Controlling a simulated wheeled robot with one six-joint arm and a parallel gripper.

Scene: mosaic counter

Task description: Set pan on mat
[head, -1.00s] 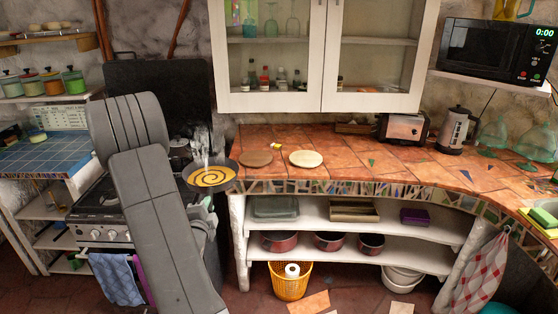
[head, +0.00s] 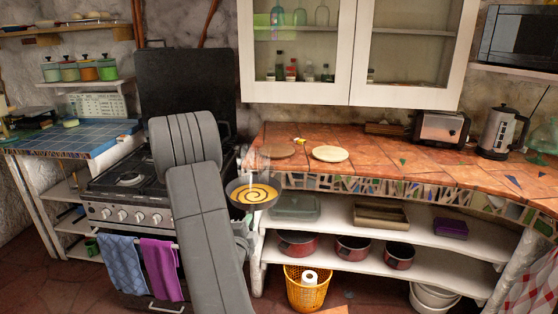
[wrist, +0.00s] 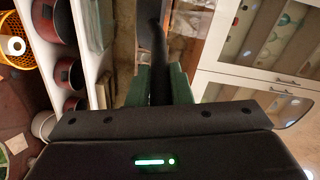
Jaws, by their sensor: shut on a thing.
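The dark round pan (head: 252,205) has a yellow filling with a dark spiral and gives off steam. It is in front of the counter's left end, apart from the mats. In the wrist view, my gripper (wrist: 160,85) is shut on the pan's dark handle (wrist: 159,50). A brown round mat (head: 278,151) lies near the left end of the tiled counter, partly veiled by steam. A cream round mat (head: 330,154) lies to its right. Both look empty.
The stove (head: 120,195) stands left of the counter (head: 385,160). Wall cabinets (head: 350,50) hang above. The counter between mats and toaster is mostly clear.

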